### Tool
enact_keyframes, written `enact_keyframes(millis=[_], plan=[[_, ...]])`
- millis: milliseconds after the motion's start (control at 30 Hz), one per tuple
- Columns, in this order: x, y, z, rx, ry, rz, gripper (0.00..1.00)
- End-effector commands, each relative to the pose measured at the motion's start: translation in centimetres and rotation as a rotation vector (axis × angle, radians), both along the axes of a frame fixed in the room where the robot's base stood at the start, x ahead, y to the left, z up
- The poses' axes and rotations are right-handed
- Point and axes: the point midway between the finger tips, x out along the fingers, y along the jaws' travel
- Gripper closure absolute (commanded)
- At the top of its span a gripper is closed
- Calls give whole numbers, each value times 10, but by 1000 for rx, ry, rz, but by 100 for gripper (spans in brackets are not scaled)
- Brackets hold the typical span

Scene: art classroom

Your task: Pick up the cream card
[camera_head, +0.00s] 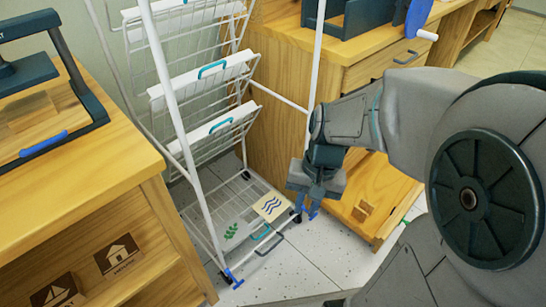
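The cream card (271,206), with dark wavy lines on it, is at the right end of the bottom tier of a white wire drying rack (178,105). It appears to lie flat, with its right edge close to the rack's post. My gripper (312,204) is just right of the card, pointing down, with a small gap between them in the picture. Its fingers are small and dark, and they overlap the rack's foot in view. I cannot tell how far apart they are. No card shows between them.
A green leaf picture (230,231) lies left of the cream card. The rack's posts and upper tiers (203,75) stand around and above it. A wooden cabinet (280,85) is behind, a wooden bench (95,170) on the left. Speckled floor (325,245) is clear in front.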

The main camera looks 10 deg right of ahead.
Motion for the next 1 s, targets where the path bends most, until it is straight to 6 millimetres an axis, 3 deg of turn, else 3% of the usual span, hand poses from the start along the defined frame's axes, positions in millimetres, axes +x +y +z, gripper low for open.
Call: enact_keyframes(millis=[567, 1000], plan=[[94, 20, -120, 416, 628, -907, 82], [163, 5, -236, 752, 1190, -1553, 82]])
